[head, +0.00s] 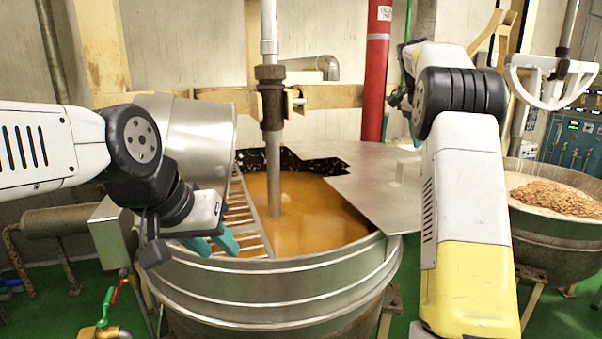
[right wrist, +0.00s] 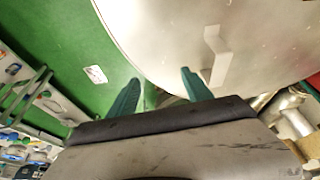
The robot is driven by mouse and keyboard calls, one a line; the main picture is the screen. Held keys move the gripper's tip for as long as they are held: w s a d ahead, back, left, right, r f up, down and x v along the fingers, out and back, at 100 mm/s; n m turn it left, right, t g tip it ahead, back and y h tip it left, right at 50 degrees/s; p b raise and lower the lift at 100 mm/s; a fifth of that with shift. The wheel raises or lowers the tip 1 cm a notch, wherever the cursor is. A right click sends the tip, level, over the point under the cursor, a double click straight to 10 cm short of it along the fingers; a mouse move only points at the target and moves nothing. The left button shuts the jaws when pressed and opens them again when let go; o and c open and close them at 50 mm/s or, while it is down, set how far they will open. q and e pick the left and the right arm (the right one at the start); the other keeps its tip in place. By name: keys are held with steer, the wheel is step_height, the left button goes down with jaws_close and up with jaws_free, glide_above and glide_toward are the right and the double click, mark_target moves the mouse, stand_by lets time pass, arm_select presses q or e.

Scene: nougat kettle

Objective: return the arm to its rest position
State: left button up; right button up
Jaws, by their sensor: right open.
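My left arm comes in from the left, with its gripper (head: 220,248) over the near left rim of the large steel kettle (head: 290,289). In the right wrist view, the right gripper (right wrist: 158,88) is open and empty. Beyond its fingers is a pale metal lid (right wrist: 190,35) with a handle.
A slatted metal grate (head: 246,215) lies at the kettle's left side, over golden-brown contents. A vertical shaft (head: 272,150) stands in the kettle. A flat metal cover (head: 375,190) spans its right part. A second kettle (head: 560,240) holds nuts at right. A red pipe (head: 376,75) stands behind.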

steer(key=s+a+r+n+t+y, duration=0.1)
steer(key=s+a+n+y, duration=0.1)
steer(key=s+a+n, duration=0.5)
steer(key=s+a+r+n+t+y, duration=0.15)
steer(key=s+a, duration=0.25)
steer(key=s, duration=0.7)
steer(key=s+a+f+n+t+y, duration=0.1)
steer(key=s+a+f+n, duration=0.1)
steer(key=s+a+f, duration=0.3)
steer(key=s+a+f+n+t+y, duration=0.1)
steer(key=s+a+f+n, duration=0.2)
steer(key=s, duration=1)
step_height(320, 180, down, 3)
steer(key=shift+s+a+r, duration=0.2)
steer(key=shift+s+a, duration=0.2)
steer(key=shift+a, duration=0.75)
steer(key=shift+n+y, duration=0.25)
